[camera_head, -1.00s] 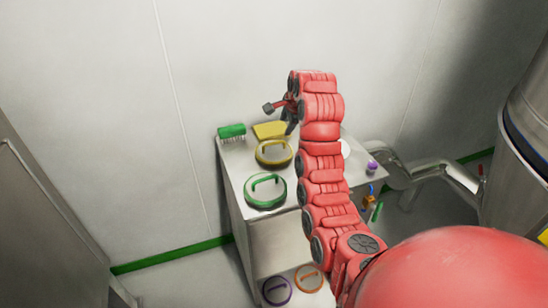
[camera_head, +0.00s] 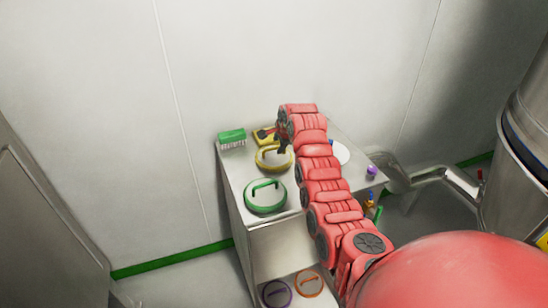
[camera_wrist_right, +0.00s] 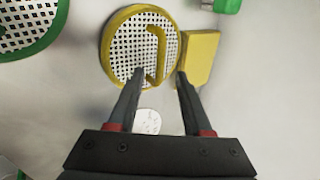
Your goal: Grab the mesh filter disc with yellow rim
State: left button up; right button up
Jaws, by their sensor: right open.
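The mesh filter disc with yellow rim (camera_head: 272,160) lies on top of the steel cabinet, and my right arm partly covers its right side in the head view. In the right wrist view the disc (camera_wrist_right: 116,46) shows white mesh with square holes, a yellow rim and a yellow handle (camera_wrist_right: 156,52). My right gripper (camera_wrist_right: 160,72) is open and empty. Its fingertips overlap the lower part of the disc and its handle in that view; I cannot tell whether they touch. In the head view the gripper (camera_head: 280,140) is just above the disc's far edge. My left gripper is not in view.
A green-rimmed disc (camera_head: 265,196) lies nearer on the cabinet top (camera_head: 236,182). A yellow block (camera_wrist_right: 199,56) and a green brush (camera_head: 231,138) are behind the yellow disc. A white disc (camera_head: 341,153) and purple-capped item (camera_head: 371,171) are right. Purple and orange discs (camera_head: 308,284) lie below.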

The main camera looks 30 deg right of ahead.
aim_at(276, 148)
jog(key=shift+x, duration=1.75)
grip_shut()
